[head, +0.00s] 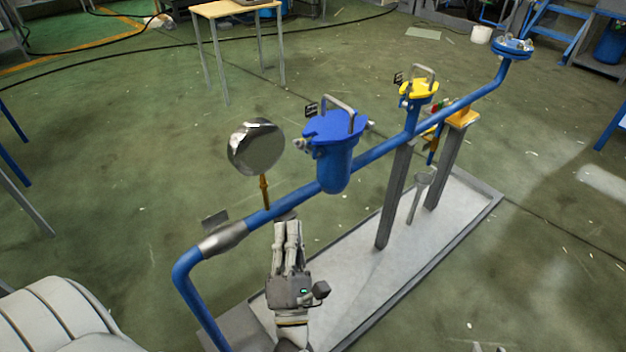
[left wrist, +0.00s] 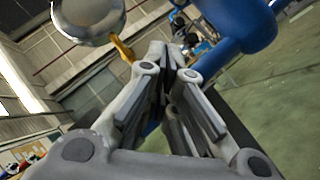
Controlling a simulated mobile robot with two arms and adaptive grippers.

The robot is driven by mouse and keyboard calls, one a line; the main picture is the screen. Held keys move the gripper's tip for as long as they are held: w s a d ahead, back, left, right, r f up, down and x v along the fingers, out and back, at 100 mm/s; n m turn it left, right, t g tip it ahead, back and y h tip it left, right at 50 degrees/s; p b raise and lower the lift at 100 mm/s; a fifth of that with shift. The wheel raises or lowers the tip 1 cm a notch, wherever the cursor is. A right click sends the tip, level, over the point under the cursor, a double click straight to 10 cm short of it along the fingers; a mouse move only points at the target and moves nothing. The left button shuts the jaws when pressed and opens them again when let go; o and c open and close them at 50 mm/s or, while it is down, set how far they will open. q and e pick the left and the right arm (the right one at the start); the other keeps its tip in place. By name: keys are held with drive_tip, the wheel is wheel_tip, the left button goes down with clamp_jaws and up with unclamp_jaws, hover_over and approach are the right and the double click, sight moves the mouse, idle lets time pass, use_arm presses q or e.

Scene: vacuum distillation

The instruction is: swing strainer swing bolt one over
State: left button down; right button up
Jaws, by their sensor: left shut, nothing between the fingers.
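The strainer (head: 336,172) is a blue pot on the blue pipe, with a blue lid (head: 335,126) and a grey bail handle on top. A small pale swing bolt (head: 300,144) shows at the lid's left edge and another (head: 368,124) at its right; I cannot tell which is number one. My left gripper (head: 287,224) is in front of the pipe, below and left of the strainer, with its fingers together and empty. In the left wrist view its fingers (left wrist: 168,58) point toward blue pipework. My right gripper is not in view.
A round gauge (head: 256,147) on a brass stem stands on the pipe (head: 378,152) close to my left gripper. A second, yellow-lidded strainer (head: 419,89) sits farther along. A grey skid tray (head: 440,245) with posts lies below. Green floor is open at right.

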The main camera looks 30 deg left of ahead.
sight(304, 146)
use_arm(q)
drive_tip(key=w+a+r, duration=0.2)
drive_tip(key=w+a+r+n+y, duration=0.1)
drive_tip(key=w+r, duration=0.1)
drive_tip(key=w+a+r+n, duration=0.1)
drive_tip(key=w+a+r, duration=0.1)
drive_tip(key=shift+w+a+g+y, duration=0.3)
drive_tip(key=shift+w+a, duration=0.05)
drive_tip(key=shift+w, duration=0.05)
drive_tip(key=shift+w+d+r, duration=0.25)
drive_tip(key=shift+w+r, duration=0.4)
drive_tip(key=shift+w+d+r, duration=0.25)
drive_tip(key=shift+w+r, duration=0.35)
drive_tip(key=shift+r, duration=0.05)
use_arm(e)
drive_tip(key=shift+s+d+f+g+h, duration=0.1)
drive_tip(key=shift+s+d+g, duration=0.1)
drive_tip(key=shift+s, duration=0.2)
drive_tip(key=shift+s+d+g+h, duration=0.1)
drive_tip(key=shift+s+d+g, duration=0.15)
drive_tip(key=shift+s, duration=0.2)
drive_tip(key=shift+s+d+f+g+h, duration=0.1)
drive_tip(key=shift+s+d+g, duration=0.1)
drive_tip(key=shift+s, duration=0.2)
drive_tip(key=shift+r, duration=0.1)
